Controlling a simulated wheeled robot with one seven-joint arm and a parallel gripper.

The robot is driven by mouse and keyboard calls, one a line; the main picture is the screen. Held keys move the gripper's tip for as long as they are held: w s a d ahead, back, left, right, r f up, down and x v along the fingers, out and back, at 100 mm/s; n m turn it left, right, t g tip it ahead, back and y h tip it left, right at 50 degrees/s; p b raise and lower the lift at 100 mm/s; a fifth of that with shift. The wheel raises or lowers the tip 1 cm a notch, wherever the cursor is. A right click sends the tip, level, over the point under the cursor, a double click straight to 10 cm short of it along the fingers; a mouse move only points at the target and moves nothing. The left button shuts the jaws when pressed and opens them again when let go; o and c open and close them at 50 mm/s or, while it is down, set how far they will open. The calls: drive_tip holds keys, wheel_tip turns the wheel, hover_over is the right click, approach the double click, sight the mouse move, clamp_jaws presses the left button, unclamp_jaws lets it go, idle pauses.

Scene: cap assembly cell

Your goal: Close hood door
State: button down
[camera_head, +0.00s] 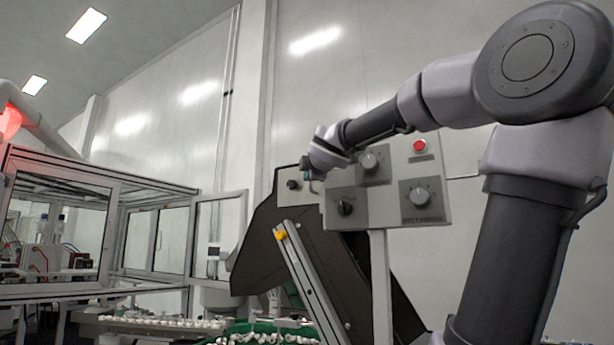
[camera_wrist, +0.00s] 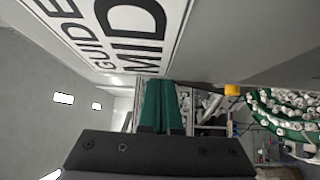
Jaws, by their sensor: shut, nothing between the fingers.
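The hood (camera_head: 110,182) is a framed enclosure with clear panels at the left of the head view. A framed clear panel (camera_head: 220,225) at its right end looks like the hood door, standing out from the enclosure; its exact angle is hard to tell. My gripper (camera_head: 306,172) is well to the right of this panel, in front of the control panel, with its tips small and partly hidden. In the wrist view its green fingers (camera_wrist: 160,105) are together and empty. The hood door cannot be made out in the wrist view.
A grey control panel (camera_head: 385,190) with knobs and a red button is close to my gripper. A lettered plate (camera_wrist: 125,30) fills the top of the wrist view. A dark sloped chute (camera_head: 262,240) and a green bowl of white caps (camera_head: 262,328) lie below.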

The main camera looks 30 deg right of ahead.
drive_tip(key=v, duration=1)
drive_tip(key=shift+s, duration=0.4)
wheel_tip(320, 180, down, 19)
drive_tip(key=s+a+m+g+y, duration=0.2)
drive_tip(key=m+g, duration=0.4)
drive_tip(key=m, duration=0.4)
drive_tip(key=s+a+f+m+g+y, duration=0.2)
drive_tip(key=s+a+f+m, duration=0.1)
drive_tip(key=f, duration=0.4)
drive_tip(key=s+a+f+m+g+y, duration=0.2)
drive_tip(key=a+f+m, duration=0.3)
drive_tip(key=f+m, duration=0.1)
drive_tip(key=shift+s+a+f+y, duration=0.3)
drive_tip(key=shift+s+f, duration=0.1)
drive_tip(key=shift+f, duration=0.15)
